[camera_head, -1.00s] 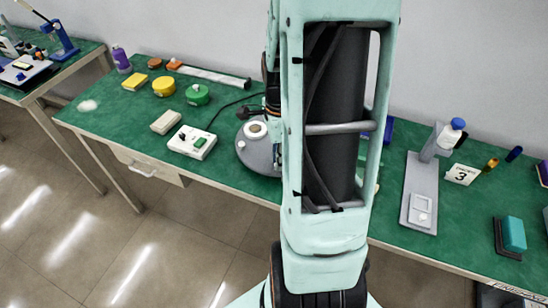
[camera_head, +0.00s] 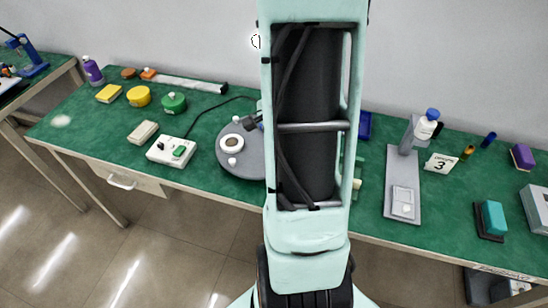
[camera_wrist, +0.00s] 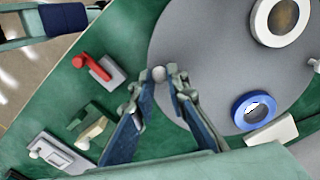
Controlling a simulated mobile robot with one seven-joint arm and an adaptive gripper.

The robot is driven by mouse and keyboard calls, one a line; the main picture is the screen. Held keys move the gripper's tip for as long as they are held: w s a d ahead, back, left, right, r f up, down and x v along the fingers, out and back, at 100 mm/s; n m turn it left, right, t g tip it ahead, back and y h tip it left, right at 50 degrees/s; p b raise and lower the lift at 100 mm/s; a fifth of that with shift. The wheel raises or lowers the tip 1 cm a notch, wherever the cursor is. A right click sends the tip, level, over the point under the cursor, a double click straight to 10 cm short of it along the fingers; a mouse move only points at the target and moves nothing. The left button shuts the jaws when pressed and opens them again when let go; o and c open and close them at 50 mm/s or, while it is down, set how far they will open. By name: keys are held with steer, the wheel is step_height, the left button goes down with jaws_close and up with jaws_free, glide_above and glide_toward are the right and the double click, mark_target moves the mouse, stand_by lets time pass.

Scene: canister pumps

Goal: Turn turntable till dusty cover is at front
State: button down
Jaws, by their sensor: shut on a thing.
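The grey turntable (camera_head: 226,168) lies on the green bench, partly hidden by my arm in the head view; its disc also fills the upper right of the wrist view (camera_wrist: 200,45). A white round cover with a brownish middle (camera_wrist: 283,17) lies on it, and a white ring-shaped piece shows in the head view (camera_head: 232,142). A blue ring-shaped cover (camera_wrist: 256,110) lies nearer my fingers. I cannot tell surely which cover is dusty. My gripper (camera_wrist: 158,82) is shut on a small pale knob (camera_wrist: 158,72) at the disc's edge. In the head view my arm hides the fingers.
A white switch box (camera_head: 171,151) with a cable stands left of the turntable. Yellow (camera_head: 138,96) and green (camera_head: 173,103) round pieces lie behind it. A grey stand (camera_head: 403,185) is at right. A red clamp-like piece (camera_wrist: 95,68) lies beside the disc in the wrist view.

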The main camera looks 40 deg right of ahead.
steer(key=shift+d+n, duration=1.2)
steer(key=shift+d, duration=0.2)
steer(key=c, duration=1.9)
jaws_free()
step_height(320, 180, up, 12)
